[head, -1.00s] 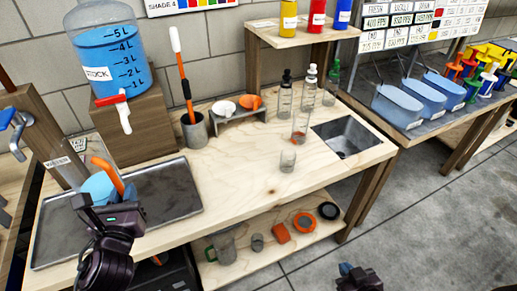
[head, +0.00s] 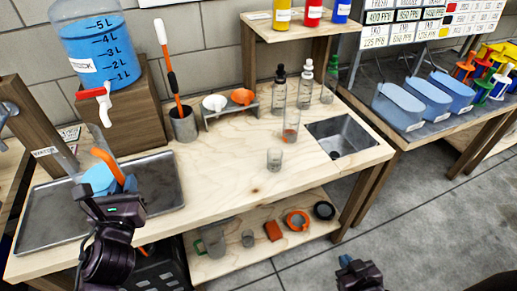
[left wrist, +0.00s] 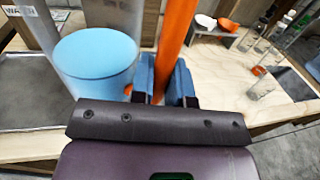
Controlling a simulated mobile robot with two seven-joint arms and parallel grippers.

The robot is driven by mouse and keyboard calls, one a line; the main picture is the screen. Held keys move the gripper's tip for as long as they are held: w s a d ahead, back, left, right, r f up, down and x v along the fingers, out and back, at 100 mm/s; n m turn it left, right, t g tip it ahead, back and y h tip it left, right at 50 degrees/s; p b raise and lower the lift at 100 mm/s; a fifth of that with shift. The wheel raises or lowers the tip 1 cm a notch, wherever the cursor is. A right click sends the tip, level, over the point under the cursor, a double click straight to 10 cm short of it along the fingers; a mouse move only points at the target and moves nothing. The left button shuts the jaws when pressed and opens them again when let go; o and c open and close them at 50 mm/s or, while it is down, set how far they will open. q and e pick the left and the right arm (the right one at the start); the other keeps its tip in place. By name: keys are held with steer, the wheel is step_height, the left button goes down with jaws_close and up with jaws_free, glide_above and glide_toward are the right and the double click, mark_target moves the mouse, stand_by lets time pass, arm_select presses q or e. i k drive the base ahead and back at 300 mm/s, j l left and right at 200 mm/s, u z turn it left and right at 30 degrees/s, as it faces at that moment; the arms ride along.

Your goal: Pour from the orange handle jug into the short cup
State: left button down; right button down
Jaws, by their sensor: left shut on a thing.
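The orange handle jug is a clear vessel with blue liquid (head: 97,180) and an orange handle (head: 106,163). My left gripper (head: 118,188) is shut on the orange handle, above the metal tray at the left of the bench. In the left wrist view the handle (left wrist: 172,45) stands between the blue finger pads, with the blue liquid (left wrist: 95,62) to its left. A short clear cup (head: 274,159) stands on the bench to the right, apart from the jug. A taller clear glass (head: 291,125) with some orange-red in it stands behind it. My right gripper (head: 357,272) is low at the bottom; its fingers are unclear.
A metal tray (head: 165,195) lies at the left, a sink (head: 343,139) at the right. A stock tank (head: 92,50) sits on a wooden block. Bottles (head: 278,88) and a funnel rack (head: 230,113) stand behind. The bench's middle is clear.

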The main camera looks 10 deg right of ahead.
mark_target(275, 154)
steer(key=l+u, duration=0.35)
steer(key=l, duration=1.1)
